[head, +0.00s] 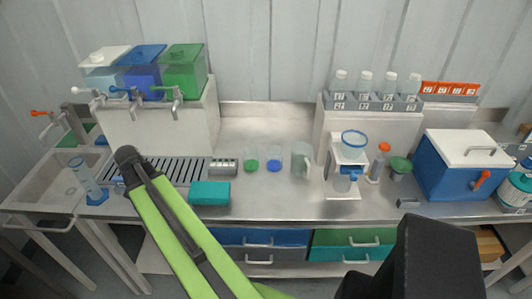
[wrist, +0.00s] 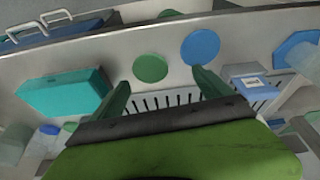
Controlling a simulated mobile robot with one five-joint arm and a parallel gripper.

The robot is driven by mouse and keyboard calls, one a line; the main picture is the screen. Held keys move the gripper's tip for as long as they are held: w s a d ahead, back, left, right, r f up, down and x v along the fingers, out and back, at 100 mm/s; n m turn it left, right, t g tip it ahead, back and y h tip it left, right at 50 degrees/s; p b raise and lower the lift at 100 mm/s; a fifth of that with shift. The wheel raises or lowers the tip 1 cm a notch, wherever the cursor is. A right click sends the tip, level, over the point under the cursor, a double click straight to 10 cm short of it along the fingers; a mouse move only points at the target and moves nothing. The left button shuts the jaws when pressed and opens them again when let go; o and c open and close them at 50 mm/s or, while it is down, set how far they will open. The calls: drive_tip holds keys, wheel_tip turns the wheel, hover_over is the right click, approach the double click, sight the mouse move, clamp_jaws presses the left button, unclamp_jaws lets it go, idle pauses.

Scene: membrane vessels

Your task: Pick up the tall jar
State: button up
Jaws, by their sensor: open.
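No single thing is clearly the tall jar. Two clear vessels, one with a green end (head: 251,164) and one with a blue end (head: 274,165), stand mid-counter in the head view. A tall clear cylinder (head: 82,176) on a blue foot stands left of my gripper (head: 128,156). In the wrist view, my gripper (wrist: 161,80) is open, with nothing seen held between its fingers. A green disc (wrist: 150,68) and a blue disc (wrist: 200,47) lie beyond the fingertips; I cannot tell whether they are lids. My arm hides part of the counter.
A teal box (head: 209,193) lies right of my arm; it also shows in the wrist view (wrist: 62,92). A grey jug (head: 301,158) stands right of the vessels. Tanks with taps (head: 180,78) stand behind. A bottle rack (head: 372,103) and a cooler (head: 465,165) are right.

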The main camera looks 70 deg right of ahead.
drive_tip(key=s+d+r+m+p, duration=0.2)
drive_tip(key=s+d+r, duration=0.15)
drive_tip(key=d, duration=0.25)
drive_tip(key=s+d+r+m+g+h+p, duration=0.1)
drive_tip(key=s+d+r, duration=0.1)
drive_tip(key=s+d, duration=0.3)
drive_tip(key=s+d+r+m+p, duration=0.2)
drive_tip(key=d, duration=0.4)
drive_tip(key=m+g+p, duration=0.2)
drive_tip(key=m+p, duration=0.2)
drive_tip(key=p, duration=0.1)
approach(273, 152)
drive_tip(key=b+x, duration=0.9)
drive_tip(key=b, duration=0.2)
drive_tip(key=shift+w+f, duration=0.1)
drive_tip(key=shift+f, duration=0.15)
drive_tip(key=shift+d+f+b, duration=0.2)
drive_tip(key=shift+b, duration=0.15)
drive_tip(key=shift+r, duration=0.1)
drive_tip(key=b+x, duration=0.4)
drive_tip(key=x, duration=0.1)
drive_tip(key=shift+d+b, duration=0.2)
drive_tip(key=shift+b, duration=0.1)
drive_tip(key=c, duration=1.5)
